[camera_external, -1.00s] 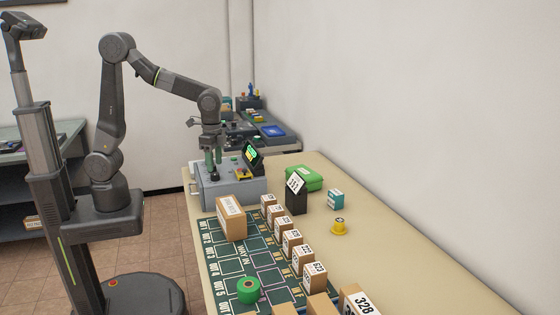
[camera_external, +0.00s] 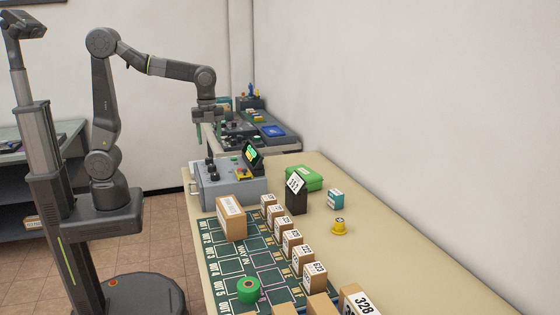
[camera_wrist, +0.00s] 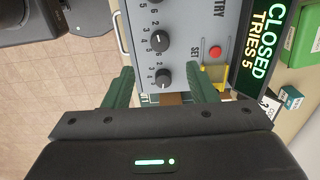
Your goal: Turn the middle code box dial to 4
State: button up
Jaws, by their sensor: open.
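The grey code box (camera_external: 232,188) stands at the far end of the table, with black dials (camera_external: 211,170) in a row on top. In the wrist view the middle dial (camera_wrist: 160,40) is a black knob with a white mark on its left side; the exact number it points to is hard to tell. Another dial (camera_wrist: 164,78) is below it, and a third (camera_wrist: 155,3) is cut off at the top edge. My gripper (camera_external: 212,132) is open and empty, raised above the box and apart from the dials. Its green fingers (camera_wrist: 162,88) show in the wrist view.
The box screen (camera_wrist: 262,45) reads CLOSED, TRIES 5. A red SET button (camera_wrist: 215,52) and a yellow part (camera_external: 244,174) are beside the dials. A green case (camera_external: 304,178), a dark block (camera_external: 296,200) and several cartons stand nearby. The air around my gripper is clear.

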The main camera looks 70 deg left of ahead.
aim_at(214, 151)
notch_tip(214, 151, down, 11)
jog(key=shift+r, duration=0.15)
jog(key=c, duration=1)
